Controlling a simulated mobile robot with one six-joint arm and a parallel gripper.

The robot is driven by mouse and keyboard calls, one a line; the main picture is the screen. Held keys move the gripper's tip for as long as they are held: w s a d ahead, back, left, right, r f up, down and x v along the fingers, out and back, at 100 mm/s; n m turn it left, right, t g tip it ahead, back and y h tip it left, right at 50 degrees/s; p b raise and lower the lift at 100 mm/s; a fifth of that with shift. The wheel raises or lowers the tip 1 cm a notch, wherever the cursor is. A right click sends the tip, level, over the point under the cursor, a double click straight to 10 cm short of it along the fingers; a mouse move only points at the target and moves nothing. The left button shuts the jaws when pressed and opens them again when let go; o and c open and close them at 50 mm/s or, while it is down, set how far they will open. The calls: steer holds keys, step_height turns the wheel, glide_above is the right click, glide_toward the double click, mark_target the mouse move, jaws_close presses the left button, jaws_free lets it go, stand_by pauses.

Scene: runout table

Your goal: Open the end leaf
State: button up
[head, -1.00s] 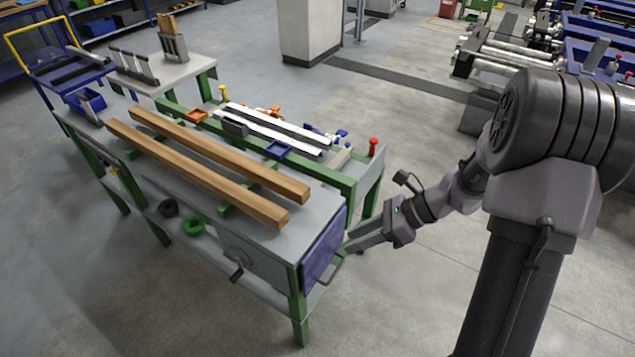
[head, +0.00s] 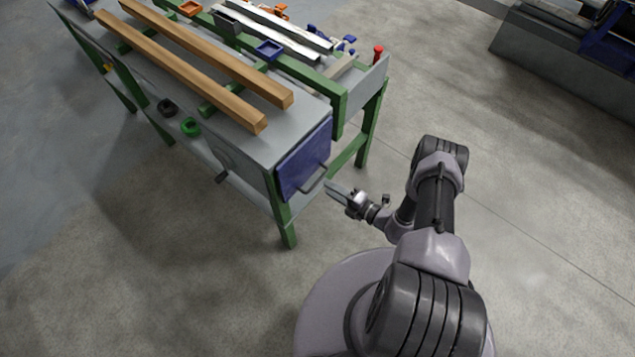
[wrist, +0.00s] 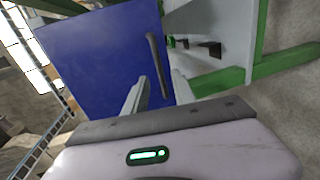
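The end leaf is a dark blue panel (head: 303,160) hanging upright at the near end of the runout table (head: 240,150). A grey bar handle (head: 313,183) stands off its face near the lower edge. In the wrist view the blue leaf (wrist: 100,60) fills the upper left, with the handle (wrist: 155,62) along its right side. My gripper (head: 332,187) is just right of the handle in the head view. In the wrist view my gripper (wrist: 159,76) is open, its two fingers on either side of the handle's lower part; I cannot tell whether they touch it.
Two wooden beams (head: 190,70) lie along the tabletop. A second green-framed bench (head: 360,85) with metal strips and a red knob (head: 378,50) stands behind. Floor around the table's near end is clear.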

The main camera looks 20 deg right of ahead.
mark_target(317, 181)
steer(key=b+x, duration=0.1)
steer(key=x, duration=0.5)
steer(key=shift+w+a, duration=0.1)
steer(key=shift+w, duration=0.1)
jaws_close()
stand_by(1.1)
